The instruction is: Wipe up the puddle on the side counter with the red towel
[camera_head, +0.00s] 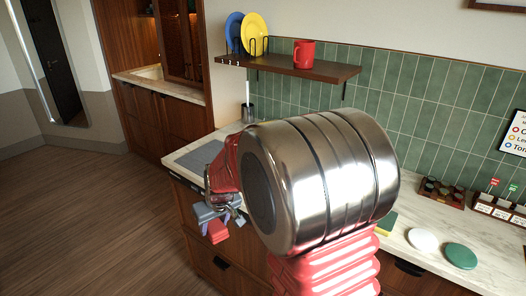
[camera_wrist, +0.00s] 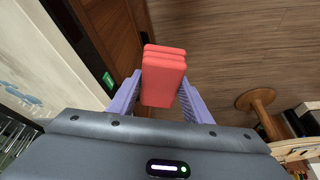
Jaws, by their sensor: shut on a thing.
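My gripper (camera_head: 214,220) is shut on the red towel (camera_head: 217,232), which is folded into a thick block. My arm hides much of the counter.
A shelf (camera_head: 318,70) above the counter holds a red mug (camera_head: 304,54) and blue and yellow plates. White (camera_head: 423,240) and green (camera_head: 461,256) round items lie on the counter. Another counter (camera_head: 142,79) stands at the back left.

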